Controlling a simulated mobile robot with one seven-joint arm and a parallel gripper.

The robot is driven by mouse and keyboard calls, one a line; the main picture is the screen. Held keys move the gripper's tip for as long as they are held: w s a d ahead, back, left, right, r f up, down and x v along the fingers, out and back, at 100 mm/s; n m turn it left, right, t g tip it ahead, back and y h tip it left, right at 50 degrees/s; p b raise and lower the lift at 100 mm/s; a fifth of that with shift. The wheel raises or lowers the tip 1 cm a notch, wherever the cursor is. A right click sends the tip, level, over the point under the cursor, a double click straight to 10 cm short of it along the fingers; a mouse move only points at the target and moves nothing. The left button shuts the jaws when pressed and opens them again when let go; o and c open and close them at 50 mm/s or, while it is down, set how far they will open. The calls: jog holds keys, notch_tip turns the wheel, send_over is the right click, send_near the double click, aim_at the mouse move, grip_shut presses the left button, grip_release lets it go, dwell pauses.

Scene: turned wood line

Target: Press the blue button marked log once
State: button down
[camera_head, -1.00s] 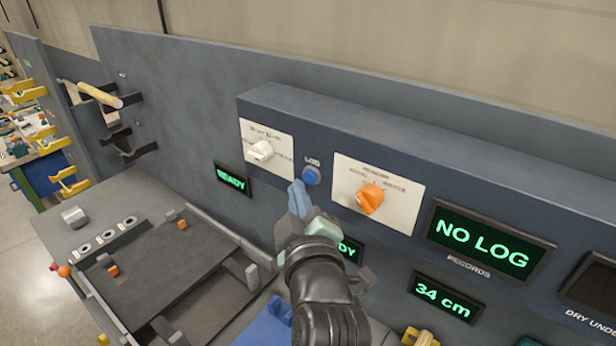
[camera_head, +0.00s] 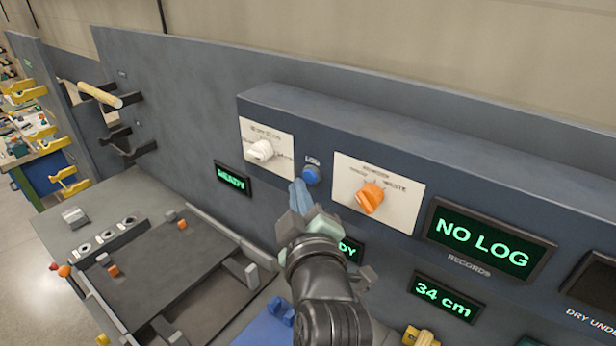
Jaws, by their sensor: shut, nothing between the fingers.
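The round blue button (camera_head: 311,174) sits on the front of the dark blue panel, under a small label that reads LOG. A white knob is to its left and an orange knob to its right. My gripper (camera_head: 299,190) is shut, with its blue fingertips just below and left of the button. I cannot tell whether the tips touch the panel. The records display (camera_head: 477,245) reads NO LOG.
The white knob (camera_head: 261,151) and orange knob (camera_head: 370,197) stick out from white plates close to the button. A dark flat plate (camera_head: 165,270) lies on the bench at lower left.

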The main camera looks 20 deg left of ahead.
jog(key=shift+w+d, duration=0.1)
jog(key=shift+w, duration=0.25)
jog(key=shift+w+d+b, duration=0.15)
jog(key=shift+w+b, duration=0.2)
jog(key=shift+b, duration=0.05)
dwell(0.5)
jog(key=shift+s, duration=0.1)
jog(key=shift+s+a, duration=0.25)
jog(key=shift+s, duration=0.4)
jog(key=shift+s, duration=0.1)
jog(key=shift+s+a+p, duration=0.1)
jog(key=shift+s+a, duration=0.2)
jog(key=shift+s, duration=0.45)
jog(key=shift+s+a+p, duration=0.1)
jog(key=shift+s+a, duration=0.2)
jog(key=shift+s, duration=0.5)
jog(key=shift+s+a+p, duration=0.1)
jog(key=shift+s+a, duration=0.2)
jog(key=shift+s, duration=0.45)
